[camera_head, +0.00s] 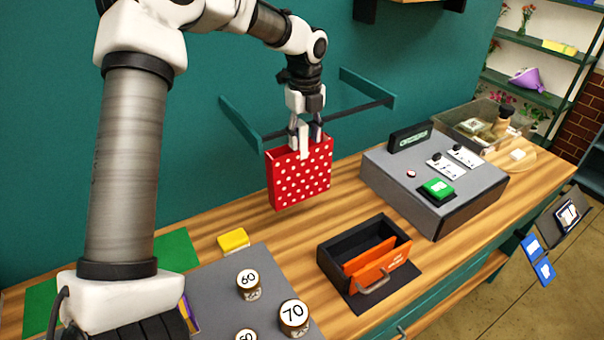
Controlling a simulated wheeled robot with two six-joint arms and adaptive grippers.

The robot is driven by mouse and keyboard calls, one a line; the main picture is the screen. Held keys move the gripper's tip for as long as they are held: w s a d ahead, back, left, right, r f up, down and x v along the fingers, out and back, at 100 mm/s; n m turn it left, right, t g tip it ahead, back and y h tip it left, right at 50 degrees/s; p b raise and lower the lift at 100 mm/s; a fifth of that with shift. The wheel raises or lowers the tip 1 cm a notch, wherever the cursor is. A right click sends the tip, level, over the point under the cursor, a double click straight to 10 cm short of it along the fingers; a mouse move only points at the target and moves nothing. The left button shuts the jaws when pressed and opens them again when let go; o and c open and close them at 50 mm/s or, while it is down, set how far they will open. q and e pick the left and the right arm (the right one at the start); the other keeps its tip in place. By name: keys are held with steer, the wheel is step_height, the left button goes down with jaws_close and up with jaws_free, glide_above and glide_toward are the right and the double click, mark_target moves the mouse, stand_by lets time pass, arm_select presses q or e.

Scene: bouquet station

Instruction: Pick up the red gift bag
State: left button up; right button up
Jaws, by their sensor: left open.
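The red gift bag (300,180) with white polka dots is upright at the back of the wooden counter, in front of the teal wall. My left gripper (306,138) points down at the bag's top opening. Its fingertips are at the top edge and partly overlap it, and its jaws are open. I cannot tell whether the fingers touch the bag. The inside of the bag and any handles are hidden. My right gripper is not in view.
A teal rack (376,105) sits on the wall behind the bag. A grey console (400,178) with a green button stands to the right. A black box with an orange drawer (368,262), a yellow block (233,240) and numbered jars (294,318) are in front.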

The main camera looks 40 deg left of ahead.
arm_select(q)
steer(key=shift+s+d+r, duration=0.1)
steer(key=shift+s, duration=0.05)
steer(key=shift+c, duration=0.7)
steer(key=shift+s, duration=0.1)
jaws_close()
